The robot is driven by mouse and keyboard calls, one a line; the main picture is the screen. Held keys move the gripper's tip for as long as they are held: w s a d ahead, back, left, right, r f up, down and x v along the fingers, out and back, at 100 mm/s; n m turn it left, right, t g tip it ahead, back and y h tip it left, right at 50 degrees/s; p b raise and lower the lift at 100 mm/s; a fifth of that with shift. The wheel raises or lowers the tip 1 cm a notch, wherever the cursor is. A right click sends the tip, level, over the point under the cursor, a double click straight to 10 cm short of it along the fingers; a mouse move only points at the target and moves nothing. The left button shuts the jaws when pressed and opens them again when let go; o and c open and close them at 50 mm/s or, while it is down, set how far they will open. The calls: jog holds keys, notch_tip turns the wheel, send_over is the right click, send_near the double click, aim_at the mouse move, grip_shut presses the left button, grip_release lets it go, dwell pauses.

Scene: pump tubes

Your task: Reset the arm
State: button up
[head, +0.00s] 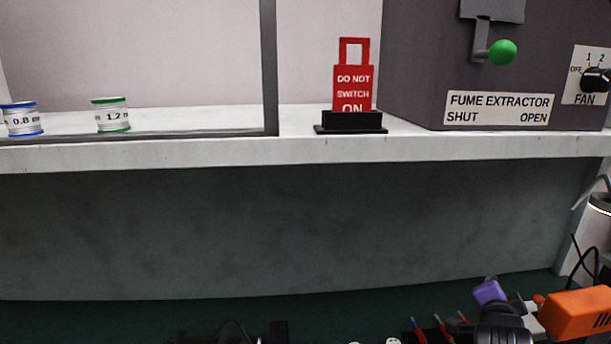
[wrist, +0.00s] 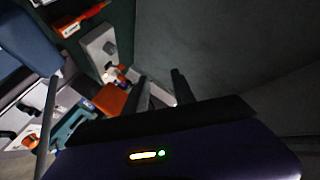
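My gripper (wrist: 158,84) shows in the wrist view as two dark fingers standing apart, with nothing held between them. Below the fingers is the dark purple gripper body with a lit yellow and green indicator. In the head view, a dark grey part with a purple piece, which looks like part of my arm, is at the bottom right; the fingertips cannot be made out there.
A shelf (head: 230,153) spans the head view, holding two labelled spools (head: 22,119) (head: 112,115), a red "DO NOT SWITCH ON" sign (head: 353,90) and a fume extractor (head: 420,60) with a green-knobbed lever (head: 502,52). An orange object (head: 575,313) is at lower right.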

jog(key=s+a+f+n+t+y+b, duration=0.2)
jog(key=s+a+f+n+t+y, duration=0.2)
jog(key=s+a+n, duration=0.6)
jog(key=s+a+f+n+t+y+b, duration=0.3)
jog(key=s+a+n, duration=0.4)
jog(key=s, duration=0.6)
jog(key=s+a+f+g+b, duration=0.1)
jog(key=s+a+f, duration=0.1)
jog(key=s, duration=0.6)
jog(key=s+a+f+g+y+b, duration=0.1)
jog(key=s+a+f, duration=0.2)
jog(key=s, duration=0.5)
jog(key=s+a+f+g+y+b, duration=0.1)
jog(key=s+a+f, duration=0.1)
jog(key=s, duration=0.6)
jog(key=shift+a+f+g, duration=0.3)
jog(key=shift+f+g, duration=0.1)
jog(key=shift+f, duration=0.2)
jog(key=shift+o, duration=0.4)
